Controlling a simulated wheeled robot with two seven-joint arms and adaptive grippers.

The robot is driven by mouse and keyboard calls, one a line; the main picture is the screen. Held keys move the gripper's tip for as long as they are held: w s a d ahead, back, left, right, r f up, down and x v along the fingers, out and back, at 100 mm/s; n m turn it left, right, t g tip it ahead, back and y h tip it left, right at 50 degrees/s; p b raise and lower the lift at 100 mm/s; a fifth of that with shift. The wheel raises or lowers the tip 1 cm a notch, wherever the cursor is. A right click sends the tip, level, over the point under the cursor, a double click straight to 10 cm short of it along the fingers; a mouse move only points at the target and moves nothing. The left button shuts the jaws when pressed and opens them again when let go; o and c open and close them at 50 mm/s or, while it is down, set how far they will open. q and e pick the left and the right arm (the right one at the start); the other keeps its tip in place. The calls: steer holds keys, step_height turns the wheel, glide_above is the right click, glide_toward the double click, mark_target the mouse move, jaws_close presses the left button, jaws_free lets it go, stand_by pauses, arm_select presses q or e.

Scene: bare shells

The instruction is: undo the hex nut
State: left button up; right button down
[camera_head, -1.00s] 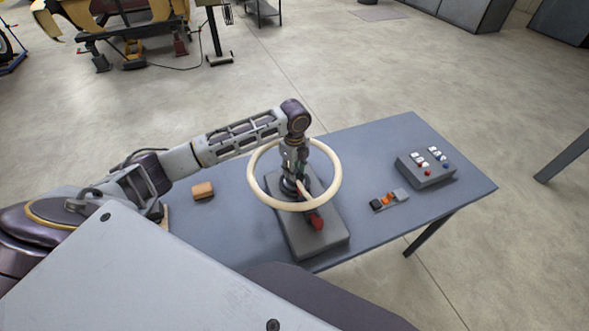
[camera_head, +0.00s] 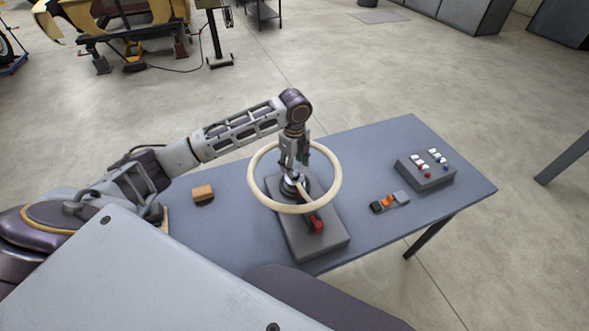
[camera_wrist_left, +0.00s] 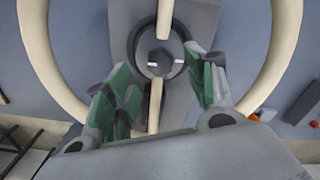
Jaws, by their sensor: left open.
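The dark hex nut (camera_wrist_left: 160,61) sits at the centre of a round dark hub, seen from above in the left wrist view. A cream ring-shaped wheel (camera_head: 336,187) surrounds the hub, with cream spokes running in toward it. The hub stands on a grey block (camera_head: 312,245) on the table. My left gripper (camera_head: 294,165) is above the hub, pointing down, inside the ring as seen from the head. In the left wrist view its green-padded fingers (camera_wrist_left: 162,84) are spread apart with nothing between them, clear of the nut. My right gripper is not in view.
A red handle (camera_head: 316,225) sits on the block's near part. A small switch strip (camera_head: 389,202) and a grey button box (camera_head: 426,170) stand to the right on the blue-grey table (camera_head: 375,150). An orange-brown block (camera_head: 203,194) lies at the left.

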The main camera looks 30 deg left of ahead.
mark_target(295, 173)
arm_select(q)
step_height(295, 173, up, 8)
stand_by(0.5)
stand_by(0.5)
